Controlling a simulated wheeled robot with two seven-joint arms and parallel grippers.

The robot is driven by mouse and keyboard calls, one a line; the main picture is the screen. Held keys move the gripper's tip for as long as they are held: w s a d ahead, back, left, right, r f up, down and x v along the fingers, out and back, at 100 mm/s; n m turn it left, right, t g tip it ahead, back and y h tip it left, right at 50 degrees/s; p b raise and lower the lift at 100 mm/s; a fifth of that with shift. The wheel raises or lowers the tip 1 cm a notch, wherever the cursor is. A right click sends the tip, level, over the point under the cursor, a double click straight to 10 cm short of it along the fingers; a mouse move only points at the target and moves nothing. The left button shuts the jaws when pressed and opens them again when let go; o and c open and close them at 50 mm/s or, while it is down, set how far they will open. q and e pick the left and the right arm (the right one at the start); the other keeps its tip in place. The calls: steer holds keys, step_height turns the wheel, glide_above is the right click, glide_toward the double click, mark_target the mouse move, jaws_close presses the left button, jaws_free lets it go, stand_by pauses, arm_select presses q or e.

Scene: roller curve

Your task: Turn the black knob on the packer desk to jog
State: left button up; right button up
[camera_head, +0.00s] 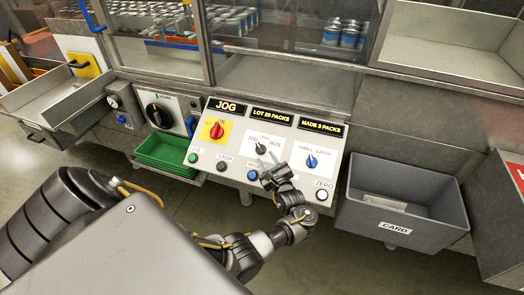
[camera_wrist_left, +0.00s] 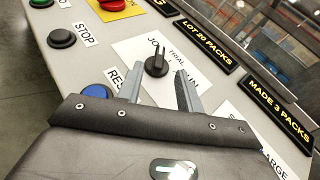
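The black knob (camera_head: 261,148) sits on a white plate marked JOG, TRIAL and RUN on the desk's sloping panel (camera_head: 229,168). In the left wrist view the knob (camera_wrist_left: 157,64) stands upright, its grip ridge pointing roughly up the picture, near the TRIAL label. My left gripper (camera_head: 267,159) is just in front of the knob. In the left wrist view its two fingers (camera_wrist_left: 159,76) are spread apart, with the knob beyond and between their tips. I cannot tell whether they touch it. The display above reads JOG (camera_head: 227,105). My right gripper is not in view.
A red knob on yellow (camera_head: 216,130) is left of the black knob, a blue selector (camera_head: 311,161) right. Stop (camera_head: 222,167) and blue reset (camera_head: 253,175) buttons lie below. A grey card bin (camera_head: 405,205) is right, a green tray (camera_head: 163,151) left.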

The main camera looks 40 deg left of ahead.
arm_select(q)
steer(key=shift+v, duration=1.7)
steer(key=shift+a, duration=0.1)
